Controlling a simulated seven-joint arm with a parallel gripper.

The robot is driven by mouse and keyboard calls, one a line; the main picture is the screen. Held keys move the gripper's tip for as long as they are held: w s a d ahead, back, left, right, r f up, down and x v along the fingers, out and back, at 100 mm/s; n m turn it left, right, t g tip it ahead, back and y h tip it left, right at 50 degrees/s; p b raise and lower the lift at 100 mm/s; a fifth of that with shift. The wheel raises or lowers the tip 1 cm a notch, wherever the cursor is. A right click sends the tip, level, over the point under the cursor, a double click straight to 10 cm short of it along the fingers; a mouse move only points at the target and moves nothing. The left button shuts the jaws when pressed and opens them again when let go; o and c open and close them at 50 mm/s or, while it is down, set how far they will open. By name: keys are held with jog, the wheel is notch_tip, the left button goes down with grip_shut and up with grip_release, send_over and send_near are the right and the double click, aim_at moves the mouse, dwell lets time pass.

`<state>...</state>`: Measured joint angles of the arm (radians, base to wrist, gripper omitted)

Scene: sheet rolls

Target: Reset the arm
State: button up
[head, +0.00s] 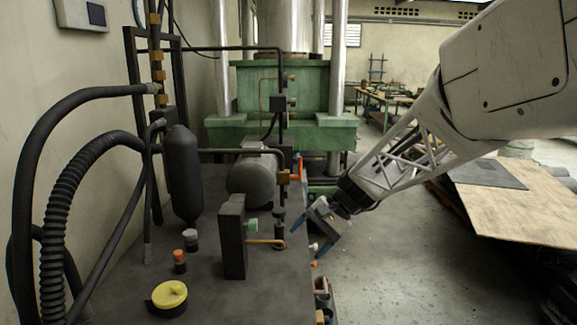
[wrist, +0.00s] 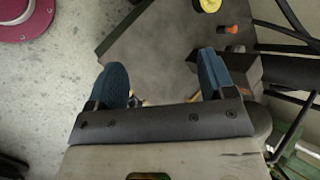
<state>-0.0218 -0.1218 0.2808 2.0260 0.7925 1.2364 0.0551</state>
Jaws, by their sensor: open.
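My arm reaches in from the upper right in the head view. My gripper (head: 308,238) hangs at the right edge of the dark bench top (head: 215,285), its blue-tipped fingers apart. In the wrist view my gripper (wrist: 160,75) also shows its two blue fingers spread wide. Nothing is held between them. The grey bench top lies beyond the fingers in that view.
A dark upright block (head: 233,240) with a green knob and brass lever stands left of my gripper. A yellow roll (head: 170,294), an orange-capped piece (head: 180,261) and a black cylinder (head: 183,175) are farther left. Open floor (head: 380,265) lies right of the bench.

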jog(key=s+d+n+t+h, duration=0.2)
jog(key=s+d+h, duration=0.2)
jog(key=s, duration=1)
jog(key=s+d+n+t+h, duration=0.2)
jog(key=s+d+h, duration=0.2)
jog(key=s+d, duration=0.5)
jog(key=s, duration=0.5)
jog(key=shift+d+r+n+h, duration=0.15)
jog(key=shift+d+n+h, duration=0.15)
